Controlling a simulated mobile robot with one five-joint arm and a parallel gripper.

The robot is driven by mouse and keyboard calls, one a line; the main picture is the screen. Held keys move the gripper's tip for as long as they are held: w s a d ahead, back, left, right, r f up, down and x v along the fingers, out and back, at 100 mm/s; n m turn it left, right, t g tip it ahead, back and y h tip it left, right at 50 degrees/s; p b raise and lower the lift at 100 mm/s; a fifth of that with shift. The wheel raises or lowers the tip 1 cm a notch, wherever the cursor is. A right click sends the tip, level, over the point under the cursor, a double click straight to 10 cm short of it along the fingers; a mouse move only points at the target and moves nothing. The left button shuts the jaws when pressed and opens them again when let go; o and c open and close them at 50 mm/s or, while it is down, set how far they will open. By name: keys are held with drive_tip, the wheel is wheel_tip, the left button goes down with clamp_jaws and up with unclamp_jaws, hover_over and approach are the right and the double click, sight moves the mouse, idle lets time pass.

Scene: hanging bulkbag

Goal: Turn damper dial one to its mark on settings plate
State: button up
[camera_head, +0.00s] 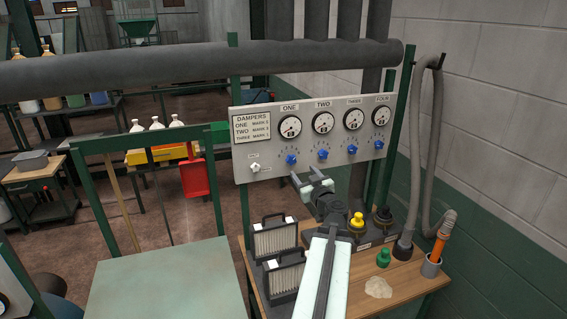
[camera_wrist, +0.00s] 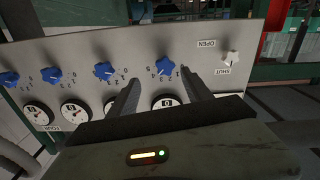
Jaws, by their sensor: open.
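Damper dial one (camera_head: 291,158) is a blue knob below the gauge labelled ONE on the grey panel; its pointer is too small to read. It also shows in the wrist view (camera_wrist: 164,64), where the panel appears upside down, with small numbers around it. The settings plate (camera_head: 251,127) is at the panel's upper left and lists dampers and marks; the digits are too small to read surely. My gripper (camera_head: 307,176) is open and empty, in front of and below dial one. In the wrist view its fingers (camera_wrist: 160,76) stand apart, with dial one beyond the gap between them.
Blue dials two (camera_head: 322,154), three (camera_head: 352,149) and four (camera_head: 379,144) run rightward. A white open/shut knob (camera_head: 255,168) is at lower left. Filters (camera_head: 274,237), a yellow knob (camera_head: 357,221) and a green cap (camera_head: 383,258) are on the wooden bench (camera_head: 408,284) below.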

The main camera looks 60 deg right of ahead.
sight(292, 162)
drive_tip(key=x, duration=0.8)
drive_tip(key=shift+w+a, duration=0.25)
drive_tip(key=shift+w, duration=0.2)
drive_tip(key=shift+a, duration=0.1)
clamp_jaws()
drive_tip(key=shift+s, duration=0.1)
drive_tip(key=shift+m, duration=2.9)
unclamp_jaws()
